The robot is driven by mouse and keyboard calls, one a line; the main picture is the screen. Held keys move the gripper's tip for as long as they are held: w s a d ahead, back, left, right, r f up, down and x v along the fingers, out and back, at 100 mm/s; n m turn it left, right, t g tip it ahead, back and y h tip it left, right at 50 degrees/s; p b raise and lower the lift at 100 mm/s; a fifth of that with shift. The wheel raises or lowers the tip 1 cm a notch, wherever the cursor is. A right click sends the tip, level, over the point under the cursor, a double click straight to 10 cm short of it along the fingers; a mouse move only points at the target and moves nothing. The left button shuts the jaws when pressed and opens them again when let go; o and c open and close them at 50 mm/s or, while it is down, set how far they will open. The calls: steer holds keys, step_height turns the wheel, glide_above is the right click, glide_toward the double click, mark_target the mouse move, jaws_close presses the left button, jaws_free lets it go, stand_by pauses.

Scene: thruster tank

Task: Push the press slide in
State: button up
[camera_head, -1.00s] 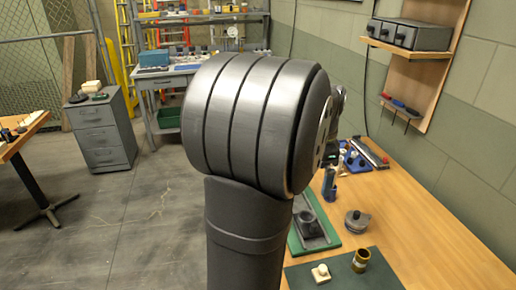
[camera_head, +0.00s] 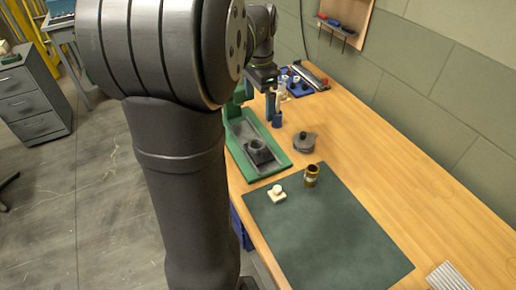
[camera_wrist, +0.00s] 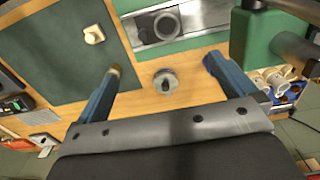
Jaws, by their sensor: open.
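The press has a green base (camera_head: 283,166) on the wooden bench, with a grey rail bed along it. The press slide (camera_head: 259,153), a dark block with a round seat on top, sits toward the near end of that bed. It also shows at the top of the wrist view (camera_wrist: 166,24). The green press body stands at the right of the wrist view (camera_wrist: 258,38). My gripper (camera_wrist: 163,66) is open and empty. Its two blue fingers are spread wide above the bench, apart from the slide. In the head view my arm partly hides the press's far end.
A grey lidded pot (camera_head: 305,142) stands right of the press; in the wrist view it shows between my fingers, below them. A brass cup (camera_head: 311,176) and a cream block (camera_head: 277,194) stand on a dark green mat (camera_head: 335,232).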

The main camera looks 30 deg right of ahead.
mark_target(264, 151)
steer(key=shift+s+r+n, duration=0.1)
steer(key=shift+s+n, duration=0.05)
steer(key=shift+n, duration=0.15)
steer(key=c, duration=0.7)
steer(key=n, duration=0.1)
steer(key=s+n, duration=0.1)
steer(key=shift+s+r+n, duration=0.15)
steer(key=shift+r+n, duration=0.15)
steer(key=shift+r, duration=0.05)
steer(key=c, duration=0.7)
steer(key=shift+s+r+n, duration=0.2)
steer(key=shift+s+n, duration=0.15)
steer(key=shift+n, duration=0.35)
steer(key=shift+c, duration=0.8)
steer(key=f+n, duration=0.1)
steer(key=f, duration=0.4)
steer(key=s+f+n, duration=0.1)
steer(key=f, duration=0.5)
steer(key=f+n, duration=0.1)
steer(key=f, duration=0.4)
steer(key=shift+s+f, duration=0.25)
steer(key=shift+f, duration=0.15)
jaws_close()
